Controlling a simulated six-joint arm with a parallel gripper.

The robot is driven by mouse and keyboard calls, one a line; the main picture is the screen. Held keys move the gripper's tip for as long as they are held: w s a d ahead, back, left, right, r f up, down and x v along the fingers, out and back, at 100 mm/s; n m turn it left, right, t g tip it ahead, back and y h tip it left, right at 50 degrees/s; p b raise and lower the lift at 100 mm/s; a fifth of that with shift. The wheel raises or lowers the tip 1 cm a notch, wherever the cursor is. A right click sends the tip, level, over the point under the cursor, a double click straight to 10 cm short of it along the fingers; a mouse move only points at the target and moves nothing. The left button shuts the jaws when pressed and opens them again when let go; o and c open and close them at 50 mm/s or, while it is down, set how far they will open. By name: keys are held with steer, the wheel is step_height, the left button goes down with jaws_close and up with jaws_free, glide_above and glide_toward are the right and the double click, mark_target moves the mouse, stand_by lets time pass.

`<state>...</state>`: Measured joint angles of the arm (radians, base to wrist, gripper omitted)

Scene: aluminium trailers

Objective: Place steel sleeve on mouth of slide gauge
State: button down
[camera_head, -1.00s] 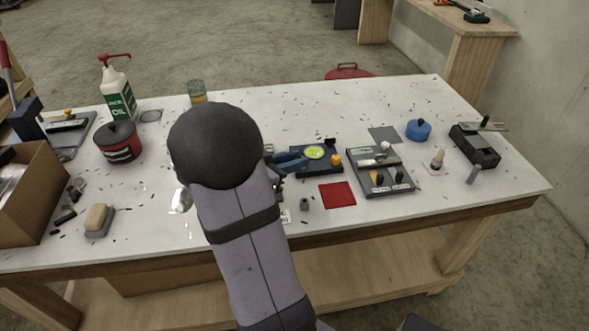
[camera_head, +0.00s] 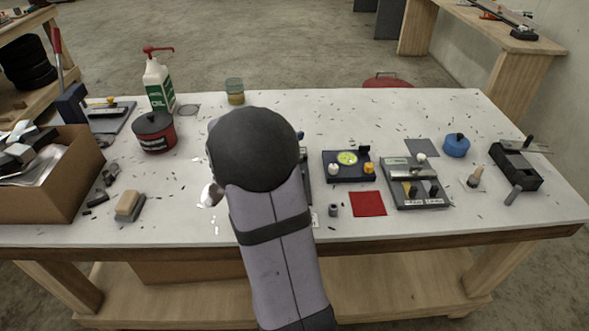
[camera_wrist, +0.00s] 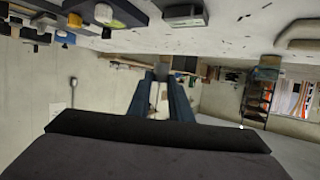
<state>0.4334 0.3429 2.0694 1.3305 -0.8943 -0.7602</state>
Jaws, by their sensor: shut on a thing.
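My gripper (camera_wrist: 161,78) shows in the wrist view with its two blue-grey fingers closed at the tips on a small grey piece (camera_wrist: 161,69), which looks like the steel sleeve. In the head view my arm's round dark joint hides the fingers and the held piece. A black block with a flat metal bar across its top (camera_head: 518,165) stands at the table's right end; it may be the slide gauge, but I cannot tell for sure. The gripper is well to its left.
The white table (camera_head: 400,108) carries a dark tray with a lime disc (camera_head: 347,158), a grey tray (camera_head: 415,185), a red square (camera_head: 368,204), a small grey cylinder (camera_head: 333,210), a blue round container (camera_head: 456,145), an oil bottle (camera_head: 158,85), a red tin (camera_head: 154,132) and a cardboard box (camera_head: 40,190).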

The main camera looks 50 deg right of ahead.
steer(key=shift+f+b, duration=0.5)
steer(key=shift+f, duration=4.45)
steer(key=shift+f, duration=0.1)
steer(key=c, duration=2)
jaws_free()
steer(key=shift+o, duration=0.5)
steer(key=v, duration=1.2)
steer(key=shift+s, duration=0.1)
